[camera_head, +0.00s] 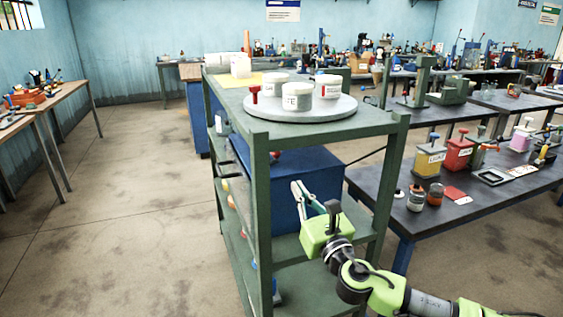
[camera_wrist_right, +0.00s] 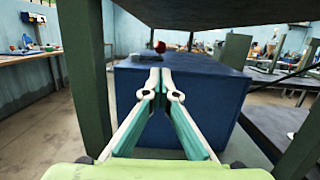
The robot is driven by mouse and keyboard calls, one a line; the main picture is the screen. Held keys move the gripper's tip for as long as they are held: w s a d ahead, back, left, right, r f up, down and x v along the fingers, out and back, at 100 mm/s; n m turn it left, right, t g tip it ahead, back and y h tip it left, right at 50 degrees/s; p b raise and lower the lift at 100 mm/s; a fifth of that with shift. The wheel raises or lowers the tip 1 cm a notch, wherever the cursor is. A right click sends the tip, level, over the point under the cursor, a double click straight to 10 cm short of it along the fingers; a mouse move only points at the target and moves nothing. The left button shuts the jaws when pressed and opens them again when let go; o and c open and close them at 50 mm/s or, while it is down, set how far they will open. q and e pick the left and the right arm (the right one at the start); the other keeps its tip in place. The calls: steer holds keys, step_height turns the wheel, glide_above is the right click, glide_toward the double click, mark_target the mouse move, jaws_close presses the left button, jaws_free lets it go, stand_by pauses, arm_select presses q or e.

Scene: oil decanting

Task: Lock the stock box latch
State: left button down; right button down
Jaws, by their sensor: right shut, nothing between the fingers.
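A blue box, which looks like the stock box (camera_head: 322,178), stands on the middle shelf of the green rack. In the right wrist view the blue box (camera_wrist_right: 222,88) fills the middle, straight ahead. A red ball-ended knob, possibly the latch handle (camera_wrist_right: 160,46), shows above its top; a bit of red (camera_head: 275,154) also shows by the box in the head view. My right gripper (camera_head: 296,188) is shut and empty in front of the box. In the right wrist view its fingertips (camera_wrist_right: 155,78) overlap the box face; I cannot tell whether they touch. My left gripper is out of view.
The green rack's posts (camera_head: 261,230) stand on both sides of my right gripper. Its top (camera_head: 222,80) carries a round grey tray (camera_head: 262,112) with several white jars. A dark table (camera_head: 470,185) with cans stands at right. Floor at left is open.

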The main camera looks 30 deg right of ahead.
mark_target(281, 166)
steer(key=p+x, duration=0.2)
steer(key=x, duration=0.9)
steer(key=shift+d+r, duration=0.1)
steer(key=shift+w+d, duration=0.1)
steer(key=shift+w, duration=0.5)
steer(key=shift+w+d+r+p, duration=0.1)
steer(key=shift+w+d+p, duration=0.4)
steer(key=shift+w, duration=0.35)
steer(key=shift+w+d, duration=0.15)
steer(key=shift+w, duration=0.25)
